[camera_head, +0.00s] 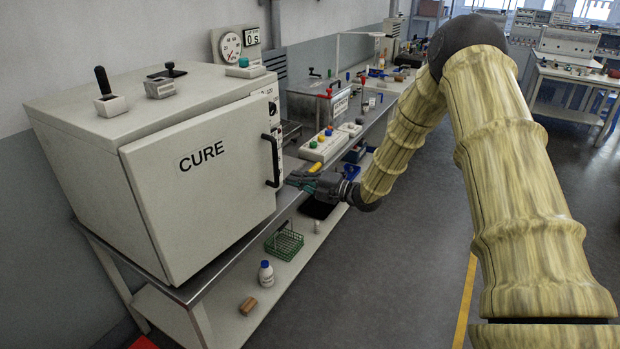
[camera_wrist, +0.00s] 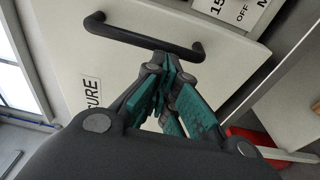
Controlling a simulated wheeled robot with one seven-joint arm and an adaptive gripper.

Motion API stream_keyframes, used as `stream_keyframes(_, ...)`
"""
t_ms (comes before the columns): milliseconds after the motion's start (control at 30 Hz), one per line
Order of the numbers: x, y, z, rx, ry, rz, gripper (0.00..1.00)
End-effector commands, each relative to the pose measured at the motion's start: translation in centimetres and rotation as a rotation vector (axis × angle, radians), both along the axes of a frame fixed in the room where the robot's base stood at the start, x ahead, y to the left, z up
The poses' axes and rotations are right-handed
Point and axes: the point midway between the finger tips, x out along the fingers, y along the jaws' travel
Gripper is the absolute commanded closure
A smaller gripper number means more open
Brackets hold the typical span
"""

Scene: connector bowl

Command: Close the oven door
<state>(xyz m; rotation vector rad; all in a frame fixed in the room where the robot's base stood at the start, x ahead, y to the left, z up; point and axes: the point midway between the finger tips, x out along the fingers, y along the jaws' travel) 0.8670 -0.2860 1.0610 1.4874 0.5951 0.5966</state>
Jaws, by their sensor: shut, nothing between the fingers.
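The white oven (camera_head: 85,115) stands on a steel bench, with its door (camera_head: 205,200) marked CURE facing me. The door lies close to the front of the oven body and seems slightly ajar on the handle side; the exact gap is hard to judge. A black bar handle (camera_head: 272,160) stands upright near the door's right edge. My gripper (camera_head: 292,179) is shut and empty just right of the handle. In the wrist view the handle (camera_wrist: 135,37) lies just beyond my teal fingertips (camera_wrist: 166,68); I cannot tell whether they touch it.
The control panel (camera_wrist: 237,10) is beside the door edge. A button box (camera_head: 323,146) and other bench equipment stand behind my gripper. A bottle (camera_head: 266,274), a green basket (camera_head: 284,243) and a brown block (camera_head: 248,306) sit on the lower shelf. The floor (camera_head: 385,275) right of the bench is clear.

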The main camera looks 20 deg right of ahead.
Motion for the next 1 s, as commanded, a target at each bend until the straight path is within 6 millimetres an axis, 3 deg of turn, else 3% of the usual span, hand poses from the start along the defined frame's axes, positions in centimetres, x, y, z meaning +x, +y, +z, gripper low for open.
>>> stream_keyframes(200,2.0,1.9,0.2,0.000,0.001,0.000,1.00)
stream_keyframes(433,2.9,2.7,0.0,-0.001,0.001,-0.001,1.00)
stream_keyframes(833,3.0,2.7,-0.1,-0.001,0.001,-0.002,1.00)
stream_keyframes(1000,3.7,1.4,-0.3,0.000,0.000,-0.022,1.00)
